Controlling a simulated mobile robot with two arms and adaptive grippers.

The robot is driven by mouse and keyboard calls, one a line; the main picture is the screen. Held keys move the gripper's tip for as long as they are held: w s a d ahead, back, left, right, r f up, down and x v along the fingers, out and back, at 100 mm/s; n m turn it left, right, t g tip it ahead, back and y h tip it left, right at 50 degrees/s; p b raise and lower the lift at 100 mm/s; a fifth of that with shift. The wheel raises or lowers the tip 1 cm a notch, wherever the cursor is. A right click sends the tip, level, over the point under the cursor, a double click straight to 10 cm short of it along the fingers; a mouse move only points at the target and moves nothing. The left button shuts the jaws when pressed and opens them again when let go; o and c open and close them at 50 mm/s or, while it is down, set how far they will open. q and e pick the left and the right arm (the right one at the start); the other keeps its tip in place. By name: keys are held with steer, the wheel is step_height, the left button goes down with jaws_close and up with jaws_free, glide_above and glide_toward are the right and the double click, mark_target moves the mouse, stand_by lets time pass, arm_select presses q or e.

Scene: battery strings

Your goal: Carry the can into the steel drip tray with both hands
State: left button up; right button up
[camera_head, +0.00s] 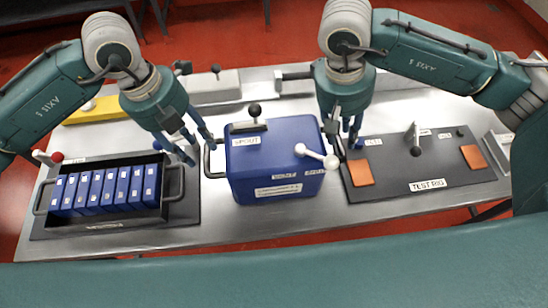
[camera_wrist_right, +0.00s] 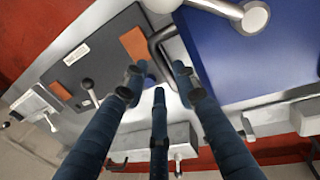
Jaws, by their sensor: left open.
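The can is a large blue box-shaped container (camera_head: 275,165) with labels, a black knob and a white lever on top. It stands upright mid-table and also shows in the right wrist view (camera_wrist_right: 250,55). My left gripper (camera_head: 199,150) is open beside the can's left handle (camera_head: 210,160), with no hold visible. My right gripper (camera_head: 346,148) is at the can's right side. In the right wrist view its fingers (camera_wrist_right: 158,85) are spread, with the dark right handle (camera_wrist_right: 157,45) close to the tips. I cannot identify the steel drip tray with certainty.
A black crate (camera_head: 107,225) of blue battery modules stands at left. A dark test rig board (camera_head: 430,170) with orange pads lies at right. A grey metal unit (camera_head: 212,88) with a knob stands at the back. The strip before the can is clear.

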mark_target(205, 153)
arm_select(q)
steer(key=f, duration=0.2)
steer(key=d+f, duration=0.1)
steer(key=f, duration=0.1)
steer(key=shift+s, duration=0.1)
arm_select(e)
steer(key=f, duration=0.2)
steer(key=d+f, duration=0.1)
steer(key=f, duration=0.1)
steer(key=shift+s, duration=0.1)
arm_select(q)
steer(key=shift+f, duration=0.75)
arm_select(e)
steer(key=shift+f, duration=0.75)
arm_select(q)
steer(key=c, duration=0.8)
arm_select(e)
jaws_close()
arm_select(q)
jaws_close()
steer(key=shift+w+d+r, duration=0.15)
steer(key=shift+w+r, duration=0.05)
steer(key=shift+r, duration=0.15)
arm_select(e)
steer(key=shift+w+r, duration=0.2)
steer(key=shift+r, duration=0.1)
arm_select(q)
steer(key=shift+w, duration=0.1)
arm_select(e)
steer(key=shift+w, duration=0.15)
